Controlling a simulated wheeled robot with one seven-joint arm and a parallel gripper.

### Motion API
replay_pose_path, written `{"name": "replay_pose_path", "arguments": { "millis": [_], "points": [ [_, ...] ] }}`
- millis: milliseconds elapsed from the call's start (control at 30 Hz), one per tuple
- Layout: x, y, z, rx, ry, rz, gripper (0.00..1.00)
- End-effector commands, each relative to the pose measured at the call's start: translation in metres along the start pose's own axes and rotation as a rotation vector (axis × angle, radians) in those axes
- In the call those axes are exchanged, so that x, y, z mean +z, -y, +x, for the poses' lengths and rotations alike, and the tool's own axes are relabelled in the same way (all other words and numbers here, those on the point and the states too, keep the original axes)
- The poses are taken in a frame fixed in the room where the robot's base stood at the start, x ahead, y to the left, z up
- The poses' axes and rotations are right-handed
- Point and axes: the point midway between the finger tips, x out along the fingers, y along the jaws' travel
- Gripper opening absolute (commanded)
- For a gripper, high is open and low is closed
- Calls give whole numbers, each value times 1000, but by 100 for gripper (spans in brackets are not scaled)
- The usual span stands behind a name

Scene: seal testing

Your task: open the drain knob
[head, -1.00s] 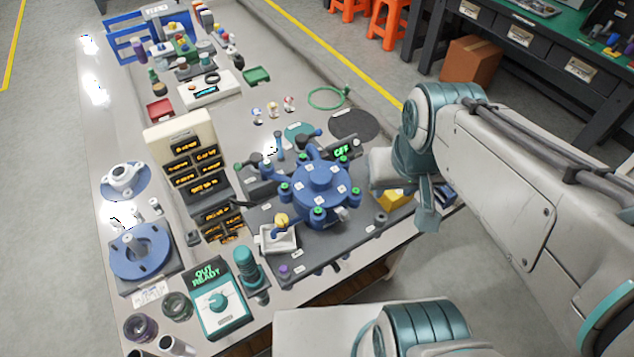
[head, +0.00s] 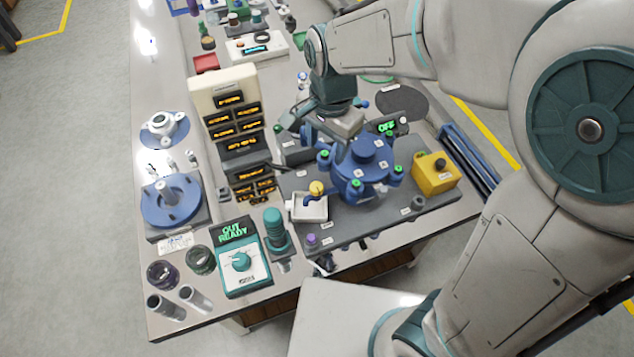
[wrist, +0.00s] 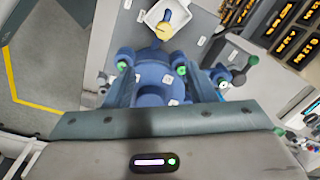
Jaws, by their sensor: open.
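A yellow knob (head: 317,187) on a short blue spout sits over a small white tray (head: 309,211), at the front left of the blue vessel (head: 362,172); I take it as the drain knob. In the wrist view the yellow knob (wrist: 163,31) and white tray (wrist: 181,14) are at the top, beyond the fingertips. My gripper (wrist: 163,78) is open and empty, its fingers apart with the blue vessel showing between and below them. In the head view my gripper (head: 338,125) is above the vessel's back left side; its fingertips are hard to make out.
A teal-knobbed box reading "OUT READY" (head: 242,262) and a teal cylinder (head: 275,231) stand at the front. A display stack (head: 229,100) is left of the vessel. Green-tipped arms (head: 398,169) ring the vessel.

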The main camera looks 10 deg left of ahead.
Motion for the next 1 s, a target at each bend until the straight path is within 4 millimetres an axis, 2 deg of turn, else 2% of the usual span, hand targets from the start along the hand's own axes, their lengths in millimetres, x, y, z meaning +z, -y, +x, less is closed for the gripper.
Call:
{"name": "replay_pose_path", "arguments": {
  "millis": [100, 267, 367, 700, 833, 1000],
  "points": [
    [7, 10, 8, 13, -2, 22, 50],
    [8, 12, 20, 19, -1, 32, 50],
    [9, 11, 37, 20, -1, 32, 50],
    [8, 9, 109, 20, -1, 32, 50],
    [8, 9, 129, 18, -2, 31, 50],
    [8, 9, 143, 16, -2, 31, 50]
  ]
}}
